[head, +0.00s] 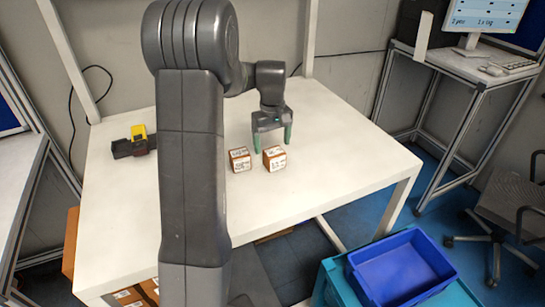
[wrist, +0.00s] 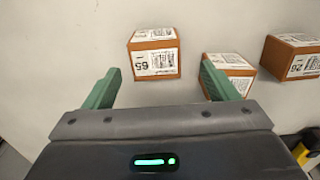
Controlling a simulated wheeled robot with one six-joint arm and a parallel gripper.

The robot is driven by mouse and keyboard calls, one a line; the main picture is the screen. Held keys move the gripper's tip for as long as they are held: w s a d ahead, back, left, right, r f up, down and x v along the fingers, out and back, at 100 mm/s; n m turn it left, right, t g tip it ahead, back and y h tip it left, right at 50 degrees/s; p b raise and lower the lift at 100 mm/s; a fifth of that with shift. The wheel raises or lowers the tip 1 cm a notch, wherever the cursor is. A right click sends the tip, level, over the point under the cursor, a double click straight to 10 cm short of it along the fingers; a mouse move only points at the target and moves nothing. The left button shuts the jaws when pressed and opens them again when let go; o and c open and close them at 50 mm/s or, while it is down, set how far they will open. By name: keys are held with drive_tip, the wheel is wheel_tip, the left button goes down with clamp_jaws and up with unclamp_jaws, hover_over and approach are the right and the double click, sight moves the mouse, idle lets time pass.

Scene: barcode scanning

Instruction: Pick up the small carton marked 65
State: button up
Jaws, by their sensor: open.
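The small carton marked 65 (wrist: 154,54) is brown with white printed labels and sits on the white table. In the wrist view it lies just beyond the fingertips, roughly centred between them. In the head view it appears to be the right carton (head: 274,160), in front of my gripper (head: 272,144). My gripper is open and empty, with its green fingers apart; it also shows in the wrist view (wrist: 160,76). A second carton (wrist: 230,74) stands beside it, partly covered by the right finger; it shows in the head view (head: 239,160) too.
A third carton marked 26 (wrist: 292,58) is farther right in the wrist view; my arm seems to hide it in the head view. A yellow and black device (head: 138,140) lies on the table (head: 330,180). A blue bin (head: 395,275) stands off the front right edge.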

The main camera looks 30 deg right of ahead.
sight(274, 151)
drive_tip(key=shift+s+d+f+p, duration=0.15)
drive_tip(key=shift+f+p, duration=0.25)
drive_tip(key=shift+f, duration=1.3)
drive_tip(key=shift+s+d+f+p, duration=0.1)
drive_tip(key=shift+f+p, duration=0.25)
drive_tip(key=shift+f, duration=1.3)
drive_tip(key=c, duration=1.1)
